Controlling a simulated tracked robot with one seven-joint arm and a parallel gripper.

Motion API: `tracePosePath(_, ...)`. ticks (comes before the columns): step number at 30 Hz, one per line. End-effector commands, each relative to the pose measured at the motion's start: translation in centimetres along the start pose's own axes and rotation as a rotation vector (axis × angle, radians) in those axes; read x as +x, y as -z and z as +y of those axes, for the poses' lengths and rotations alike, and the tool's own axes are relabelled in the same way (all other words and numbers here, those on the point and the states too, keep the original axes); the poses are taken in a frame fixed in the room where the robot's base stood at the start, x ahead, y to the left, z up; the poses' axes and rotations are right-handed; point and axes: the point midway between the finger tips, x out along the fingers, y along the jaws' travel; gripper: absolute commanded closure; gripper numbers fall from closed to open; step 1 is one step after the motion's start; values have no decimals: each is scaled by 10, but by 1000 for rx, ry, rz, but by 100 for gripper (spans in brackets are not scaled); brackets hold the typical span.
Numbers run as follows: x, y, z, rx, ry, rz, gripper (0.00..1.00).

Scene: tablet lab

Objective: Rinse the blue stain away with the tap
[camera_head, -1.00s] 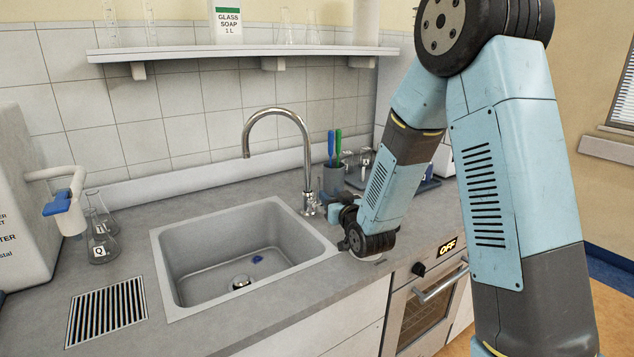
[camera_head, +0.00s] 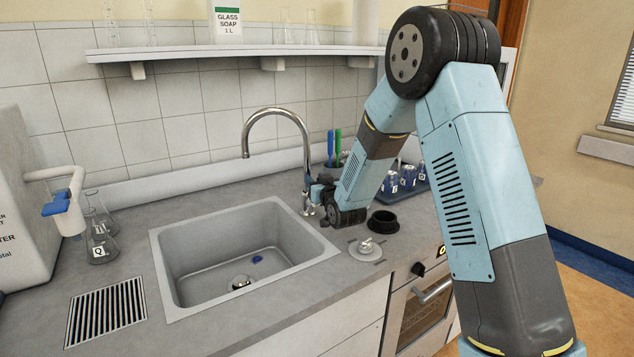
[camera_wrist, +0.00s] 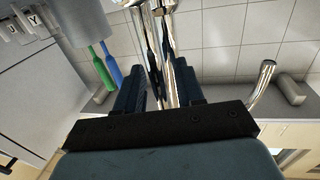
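A small blue stain (camera_head: 257,259) lies on the floor of the grey sink (camera_head: 190,232), beside the drain (camera_head: 240,282). The chrome tap (camera_head: 290,113) arches over the sink from its back right. No water shows below its spout. My gripper (camera_head: 314,193) is at the tap's base in the head view, partly hidden by my wrist. In the wrist view, my gripper's two dark fingers (camera_wrist: 160,88) are apart. Chrome parts of the tap (camera_wrist: 168,60) stand between or just beyond them. I cannot tell whether the fingers touch the tap.
A holder with blue and green-handled tools (camera_head: 334,146) stands close behind my wrist. A black ring (camera_head: 383,222) and a small burner-like fixture (camera_head: 367,248) sit on the counter nearby. Glass flasks (camera_head: 100,240) stand left of the sink. A tray of labelled beakers (camera_head: 410,180) is at right.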

Motion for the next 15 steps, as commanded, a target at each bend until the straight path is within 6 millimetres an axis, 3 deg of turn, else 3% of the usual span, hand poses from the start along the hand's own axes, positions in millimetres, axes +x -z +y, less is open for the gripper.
tracePosePath(4,0,0,0,0,0,0,62)
tracePosePath(15,0,0,0,0,0,0,98)
